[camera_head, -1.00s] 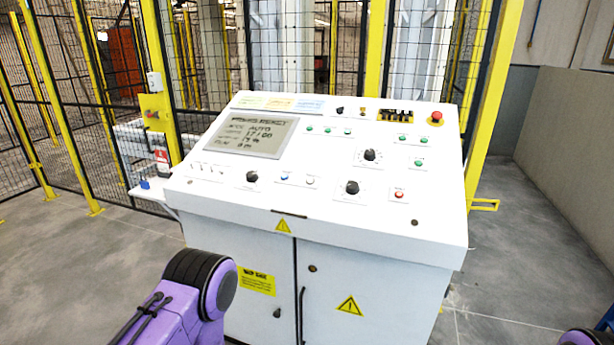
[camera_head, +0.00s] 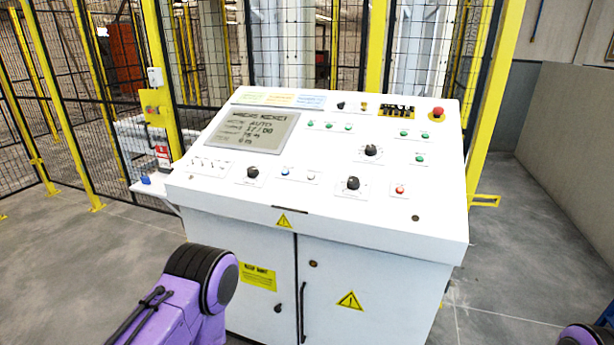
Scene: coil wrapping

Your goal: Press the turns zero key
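A white control console (camera_head: 330,225) stands in front of me with a sloped top panel. A blue button (camera_head: 284,172) and a white button (camera_head: 311,175) sit low in the middle of the panel. Several green buttons (camera_head: 311,124) are along the top and right. The key labels are too small to read, so I cannot tell which one is turns zero. Only purple and black links of my arms show at the bottom; both grippers are out of view.
Black knobs (camera_head: 353,183), a small red button (camera_head: 400,189) and a red mushroom button (camera_head: 437,114) are also on the panel. Yellow-framed mesh fencing (camera_head: 75,110) stands behind and left. A grey wall panel (camera_head: 580,150) is at right. Grey floor is clear on both sides.

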